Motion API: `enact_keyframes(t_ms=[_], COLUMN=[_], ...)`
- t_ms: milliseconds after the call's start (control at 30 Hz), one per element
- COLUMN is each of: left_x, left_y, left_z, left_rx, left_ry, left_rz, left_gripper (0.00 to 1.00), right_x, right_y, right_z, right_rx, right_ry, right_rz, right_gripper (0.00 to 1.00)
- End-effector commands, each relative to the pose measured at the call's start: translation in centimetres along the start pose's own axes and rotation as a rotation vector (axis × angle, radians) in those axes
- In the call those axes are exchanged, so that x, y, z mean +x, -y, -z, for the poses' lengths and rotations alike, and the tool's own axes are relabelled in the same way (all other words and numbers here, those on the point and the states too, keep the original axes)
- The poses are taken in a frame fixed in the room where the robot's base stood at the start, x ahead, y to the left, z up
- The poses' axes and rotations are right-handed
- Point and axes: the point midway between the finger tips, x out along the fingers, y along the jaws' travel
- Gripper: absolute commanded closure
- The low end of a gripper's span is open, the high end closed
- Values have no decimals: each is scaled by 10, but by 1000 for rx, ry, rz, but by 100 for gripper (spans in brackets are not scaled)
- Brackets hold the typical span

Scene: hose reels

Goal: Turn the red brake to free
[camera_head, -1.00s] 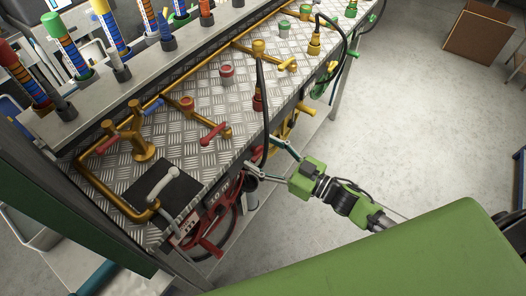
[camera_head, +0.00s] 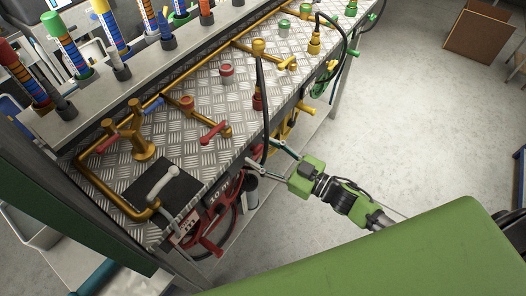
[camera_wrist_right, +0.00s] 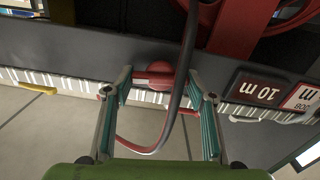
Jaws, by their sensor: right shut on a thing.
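The red brake (camera_wrist_right: 158,72) is a small red knob on the dark front rail of the bench, in the right wrist view. My right gripper (camera_wrist_right: 160,84) has one finger on each side of it, fingertips at its edges. A dark hose crosses in front of the brake, between the fingers, and hides part of it. In the head view my right gripper (camera_head: 262,152) reaches the bench's front edge from the right; the brake cannot be made out there. My left gripper is not in view.
The bench (camera_head: 205,150) has a chequered metal top with brass pipes and red valve handles. The floor (camera_head: 410,110) to the right is open.

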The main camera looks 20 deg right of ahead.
Motion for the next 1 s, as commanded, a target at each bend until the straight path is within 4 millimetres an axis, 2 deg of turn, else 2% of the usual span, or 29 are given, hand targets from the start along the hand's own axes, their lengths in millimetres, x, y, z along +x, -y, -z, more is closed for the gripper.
enact_keyframes(t_ms=[467,1000], left_x=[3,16], left_y=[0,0], left_z=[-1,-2], left_rx=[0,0], left_ry=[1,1], left_rz=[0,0], left_gripper=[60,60], right_x=[0,0], right_y=[2,4], right_z=[0,-2], right_rx=[-425,-939], right_ry=[-2,-2], right_rz=[0,-1], right_gripper=[71,71])
